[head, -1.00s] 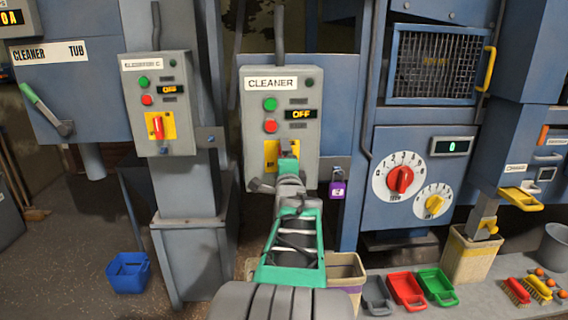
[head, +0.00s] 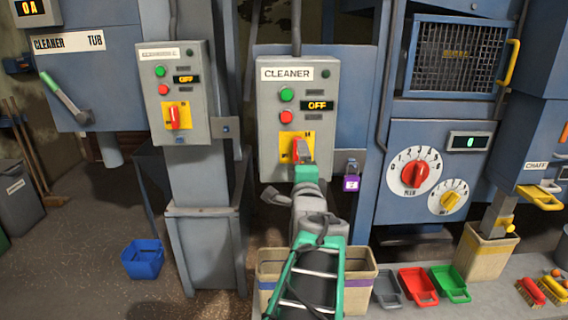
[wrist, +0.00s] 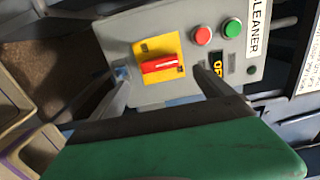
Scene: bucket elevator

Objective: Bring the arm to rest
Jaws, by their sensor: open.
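My arm reaches forward from the bottom of the head view. My gripper (wrist: 162,78) is open and empty in the wrist view. Its two fingers stand apart, one to each side of the red rotary switch (wrist: 162,65) on its yellow plate. Whether they touch the box cannot be told. The grey CLEANER box (head: 268,118) has a green button, a red button and a display reading OFF. In the head view my arm partly covers the switch and the lower part of the box.
A second grey box (head: 198,115) with a red switch, also reading OFF, is to the left. A purple padlock (head: 351,184) hangs beside the CLEANER box. Beige bins (head: 360,283) and small trays (head: 418,288) stand below. A blue bucket (head: 143,260) is on the floor.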

